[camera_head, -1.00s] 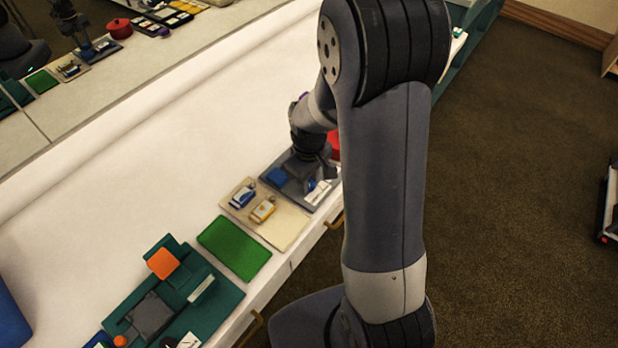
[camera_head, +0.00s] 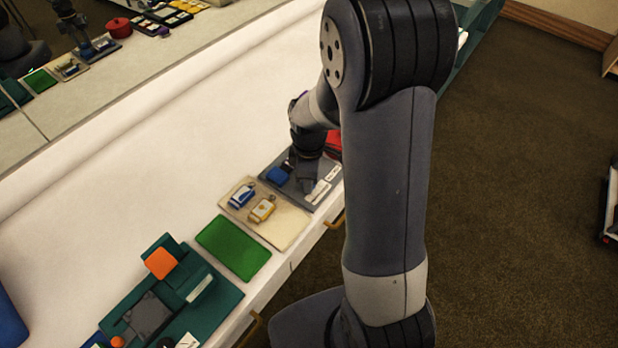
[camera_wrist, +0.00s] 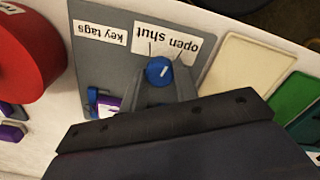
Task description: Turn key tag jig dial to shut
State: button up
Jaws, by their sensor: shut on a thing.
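The key tag jig is a grey plate (camera_head: 331,190) with white labels; in the wrist view the plate (camera_wrist: 101,57) shows upside-down "open shut" (camera_wrist: 167,43) and "key tags" (camera_wrist: 100,33) labels. The dial is a small round blue knob (camera_wrist: 156,66) with a white pointer mark. The mark slants up and right in the wrist view, towards the right-hand of two tick lines. My gripper (camera_wrist: 161,83) is shut on the dial, a finger on either side. In the head view my gripper (camera_head: 306,184) is over the plate and hides the dial. A blue block (camera_head: 278,175) sits on the plate.
A beige tray (camera_head: 285,229) with a blue tag (camera_head: 241,195) and a yellow tag (camera_head: 263,209) lies beside the jig. Beyond it are a green mat (camera_head: 233,247) and a teal fixture (camera_head: 222,297). A red round thing (camera_wrist: 25,55) stands close on the other side.

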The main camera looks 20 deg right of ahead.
jog(key=n, duration=0.6)
jog(key=n+b, duration=0.1)
jog(key=n, duration=0.5)
jog(key=shift+n, duration=0.3)
dwell(0.4)
jog(key=o, duration=1)
jog(key=shift+c, duration=0.2)
jog(key=shift+r, duration=0.1)
notch_tip(320, 180, up, 11)
jog(key=shift+f+p, duration=0.2)
jog(key=shift+p, duration=0.2)
